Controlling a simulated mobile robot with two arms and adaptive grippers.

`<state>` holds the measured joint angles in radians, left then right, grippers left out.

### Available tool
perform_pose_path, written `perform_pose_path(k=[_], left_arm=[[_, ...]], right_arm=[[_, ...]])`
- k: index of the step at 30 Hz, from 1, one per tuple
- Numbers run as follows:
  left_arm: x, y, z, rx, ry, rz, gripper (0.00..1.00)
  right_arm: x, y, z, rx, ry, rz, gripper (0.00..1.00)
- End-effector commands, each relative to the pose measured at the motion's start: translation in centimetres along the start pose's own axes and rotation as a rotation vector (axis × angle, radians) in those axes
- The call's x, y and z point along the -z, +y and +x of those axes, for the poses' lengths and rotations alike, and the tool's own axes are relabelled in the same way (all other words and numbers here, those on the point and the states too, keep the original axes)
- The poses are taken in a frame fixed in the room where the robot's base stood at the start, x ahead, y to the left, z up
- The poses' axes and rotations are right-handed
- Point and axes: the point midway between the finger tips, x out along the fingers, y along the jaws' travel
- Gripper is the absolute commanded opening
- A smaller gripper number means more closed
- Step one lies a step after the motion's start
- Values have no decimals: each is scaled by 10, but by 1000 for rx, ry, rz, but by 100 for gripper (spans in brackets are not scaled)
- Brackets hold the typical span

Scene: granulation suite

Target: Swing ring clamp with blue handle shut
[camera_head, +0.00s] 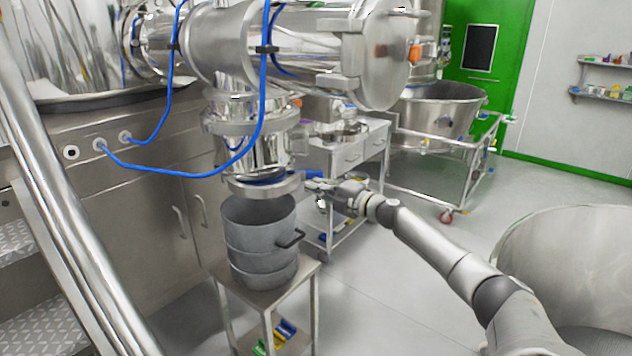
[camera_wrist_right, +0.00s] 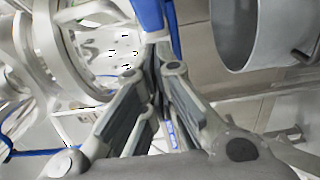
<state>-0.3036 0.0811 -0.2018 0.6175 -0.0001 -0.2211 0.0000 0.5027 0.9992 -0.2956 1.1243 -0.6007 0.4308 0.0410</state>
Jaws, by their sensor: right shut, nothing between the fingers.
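The ring clamp (camera_head: 268,186) is a metal band around the bottom outlet of the steel vessel, just above a grey pot. Its blue handle (camera_head: 313,174) sticks out to the right. My right gripper (camera_head: 314,186) is at the handle, coming from the right, with its fingers shut and nothing between them. In the wrist view the blue handle (camera_wrist_right: 148,14) is just beyond the tips of the right gripper (camera_wrist_right: 155,45); whether they touch I cannot tell. The clamp's far side is hidden. My left gripper is not in view.
The grey pot (camera_head: 260,243) with a black side handle stands on a small steel stand (camera_head: 223,279) under the outlet. A blue hose (camera_head: 208,173) loops in front of the vessel. A steel trolley (camera_head: 363,151) stands behind. Open floor (camera_head: 395,290) lies right of the stand.

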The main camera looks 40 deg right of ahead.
Motion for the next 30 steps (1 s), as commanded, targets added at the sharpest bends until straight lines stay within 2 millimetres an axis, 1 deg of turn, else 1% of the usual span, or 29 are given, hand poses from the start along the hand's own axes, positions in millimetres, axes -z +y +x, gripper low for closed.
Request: perform_pose_path(k=[3, 9, 22, 26, 30], left_arm=[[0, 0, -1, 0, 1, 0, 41], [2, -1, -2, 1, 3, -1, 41], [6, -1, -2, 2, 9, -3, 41], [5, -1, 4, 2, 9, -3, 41], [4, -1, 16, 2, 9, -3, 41]], right_arm=[[-8, 1, 8, -2, -2, 2, 0], [-14, 0, 14, -1, 0, 0, 0], [-15, -1, 15, 0, 1, 0, 0], [-19, -2, 18, -3, 0, 0, 0], [-29, -4, 26, -3, -2, 0, 0]])
